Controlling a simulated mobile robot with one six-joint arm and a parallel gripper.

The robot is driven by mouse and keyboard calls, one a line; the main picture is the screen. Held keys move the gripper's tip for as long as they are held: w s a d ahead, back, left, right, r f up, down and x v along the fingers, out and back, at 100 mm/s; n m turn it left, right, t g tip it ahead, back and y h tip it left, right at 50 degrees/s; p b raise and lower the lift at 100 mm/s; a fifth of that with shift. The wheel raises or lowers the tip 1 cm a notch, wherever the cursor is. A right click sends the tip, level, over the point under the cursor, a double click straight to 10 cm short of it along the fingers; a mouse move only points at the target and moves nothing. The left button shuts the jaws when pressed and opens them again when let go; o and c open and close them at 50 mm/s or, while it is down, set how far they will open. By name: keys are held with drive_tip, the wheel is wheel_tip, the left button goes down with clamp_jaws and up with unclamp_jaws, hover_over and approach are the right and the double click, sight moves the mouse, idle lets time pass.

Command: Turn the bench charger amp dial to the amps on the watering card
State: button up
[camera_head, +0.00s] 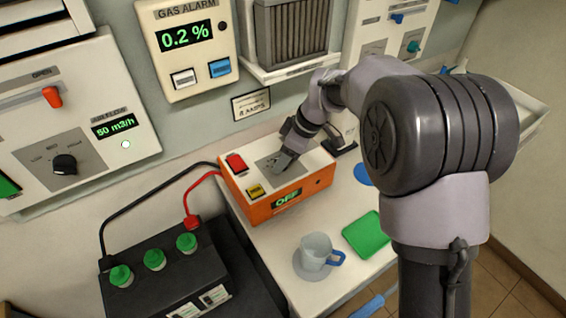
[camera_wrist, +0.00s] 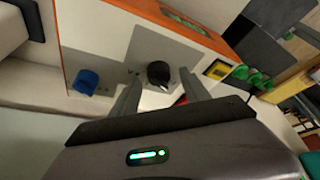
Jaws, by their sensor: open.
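The bench charger (camera_head: 262,207) is an orange box with a pale top, a red button (camera_head: 236,163), a yellow button (camera_head: 256,190) and a green OFF display (camera_head: 286,200). My gripper (camera_head: 285,162) is over the grey dial plate on its top. In the wrist view, the black amp dial (camera_wrist: 158,74) lies between the open fingers of my gripper (camera_wrist: 160,88); I cannot tell whether they touch it. In the head view the gripper hides the dial. A small framed card (camera_head: 251,103) on the wall mentions amps, but its number is too small to read surely.
A cup (camera_head: 316,250) on a saucer and a green tray (camera_head: 366,235) stand in front of the charger. A black battery (camera_head: 160,270) with green caps is at left, cabled to the charger. A blue knob (camera_wrist: 87,82) is near the dial. A gas alarm (camera_head: 187,45) hangs behind.

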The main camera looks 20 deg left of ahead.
drive_tip(key=shift+a+f, duration=0.2)
drive_tip(key=shift+f, duration=0.35)
drive_tip(key=shift+w, duration=0.1)
clamp_jaws()
